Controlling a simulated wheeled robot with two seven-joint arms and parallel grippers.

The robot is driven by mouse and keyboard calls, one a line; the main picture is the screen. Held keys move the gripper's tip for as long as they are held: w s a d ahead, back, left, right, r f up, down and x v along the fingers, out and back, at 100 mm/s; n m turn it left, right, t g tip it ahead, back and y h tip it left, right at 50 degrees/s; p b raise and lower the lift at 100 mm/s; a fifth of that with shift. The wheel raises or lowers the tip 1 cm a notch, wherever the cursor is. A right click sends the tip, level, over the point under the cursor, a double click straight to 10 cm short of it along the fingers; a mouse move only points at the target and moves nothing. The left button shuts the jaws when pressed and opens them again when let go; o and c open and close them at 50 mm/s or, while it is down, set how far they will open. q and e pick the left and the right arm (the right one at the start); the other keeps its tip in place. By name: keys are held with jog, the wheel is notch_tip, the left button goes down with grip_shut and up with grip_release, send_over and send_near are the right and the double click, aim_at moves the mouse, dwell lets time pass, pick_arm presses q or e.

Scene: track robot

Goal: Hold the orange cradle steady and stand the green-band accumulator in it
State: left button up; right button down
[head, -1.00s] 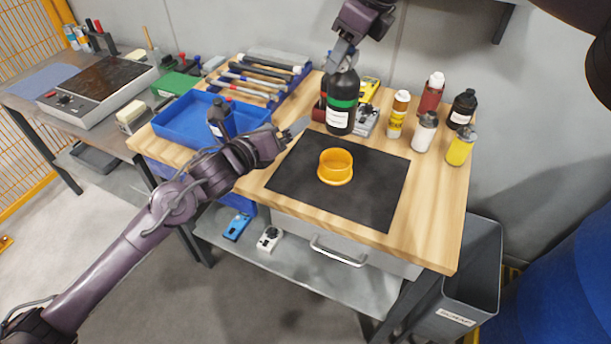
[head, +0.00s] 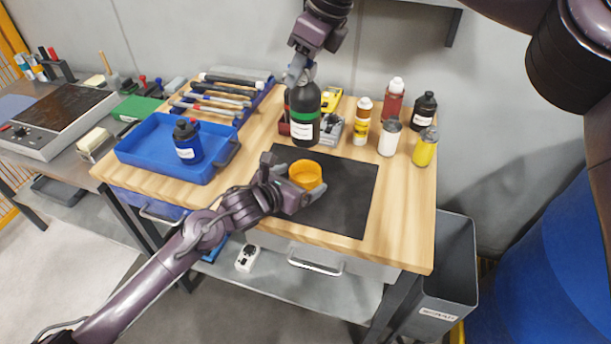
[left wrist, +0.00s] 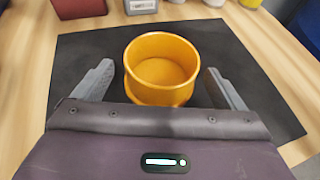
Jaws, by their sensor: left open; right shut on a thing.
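The orange cradle (head: 306,174), an open round cup, stands empty on the black mat (head: 345,205). My left gripper (head: 287,180) is low over the mat at the cradle's left side, its jaws open. In the left wrist view the cradle (left wrist: 161,68) lies between and a little beyond the two spread fingers (left wrist: 158,88), with a gap on each side. My right gripper (head: 300,76) is shut on the top of the green-band accumulator (head: 305,118), a black bottle with a green band and white label. It holds it upright behind the mat; whether its base clears the table is unclear.
A blue tray (head: 150,165) with a dark blue bottle (head: 187,142) is at the left. Several bottles, including a yellow one (head: 425,147), stand behind the mat at right. Hammers (head: 222,95) lie at the back left. The mat's right part is clear.

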aim_at(313, 172)
pick_arm(q)
jog(key=shift+x, duration=1.7)
pick_arm(e)
jog(key=shift+r, duration=0.1)
pick_arm(q)
jog(key=c, duration=1.2)
jog(key=shift+o, duration=0.2)
pick_arm(e)
jog(key=shift+w+d+f+m+t+h, duration=0.15)
jog(key=shift+f+m+t+h, duration=0.2)
jog(key=shift+f+m, duration=0.9)
jog(key=m, duration=0.1)
jog(key=f+m+t, duration=0.1)
jog(key=shift+a+f+m, duration=0.2)
jog(key=shift+f+m, duration=0.05)
jog(key=shift+m, duration=0.1)
jog(key=shift+f, duration=1.9)
